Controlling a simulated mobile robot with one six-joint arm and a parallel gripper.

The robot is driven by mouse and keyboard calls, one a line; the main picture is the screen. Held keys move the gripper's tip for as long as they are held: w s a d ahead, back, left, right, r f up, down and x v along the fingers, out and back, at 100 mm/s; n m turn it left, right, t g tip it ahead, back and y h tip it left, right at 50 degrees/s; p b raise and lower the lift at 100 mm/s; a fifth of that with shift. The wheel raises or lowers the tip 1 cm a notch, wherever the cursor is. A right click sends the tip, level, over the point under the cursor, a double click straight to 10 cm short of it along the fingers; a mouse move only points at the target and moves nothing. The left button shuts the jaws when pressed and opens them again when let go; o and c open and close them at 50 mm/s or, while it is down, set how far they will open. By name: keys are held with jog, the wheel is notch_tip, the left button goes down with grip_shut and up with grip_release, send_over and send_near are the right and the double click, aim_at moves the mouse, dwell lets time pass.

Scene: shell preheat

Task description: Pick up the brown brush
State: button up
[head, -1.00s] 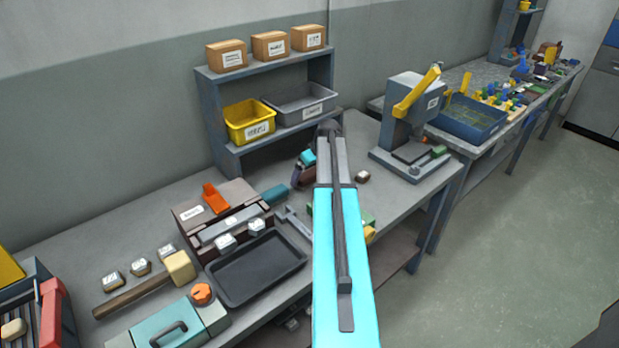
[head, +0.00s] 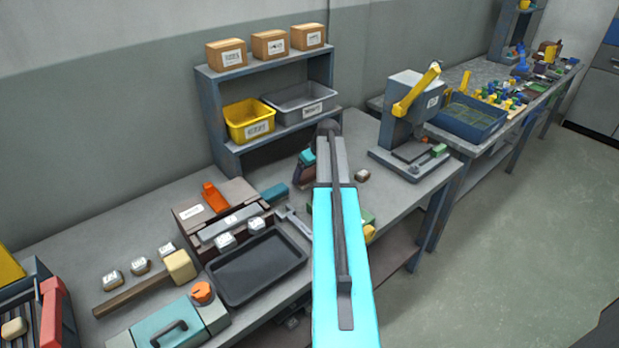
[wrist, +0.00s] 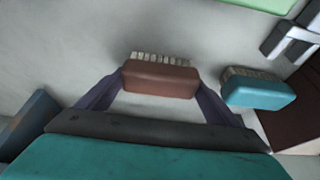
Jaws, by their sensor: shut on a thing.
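The brown brush (wrist: 160,78) shows in the wrist view, a reddish-brown block with pale bristles along its upper edge. My gripper (wrist: 160,85) is shut on it, with one dark finger against each end. I cannot tell whether the brush touches the bench or is held just above it.
A grey caliper (wrist: 290,38) and a dark brown box (wrist: 302,105) lie at the wrist view's right. In the head view, a black tray (head: 257,266) is left of my arm, a shelf (head: 268,69) stands behind, and a press (head: 411,115) stands right.

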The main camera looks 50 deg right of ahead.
aim_at(309, 172)
jog(key=shift+r, duration=0.1)
jog(key=shift+r+b, duration=1.25)
jog(key=shift+r, duration=3.65)
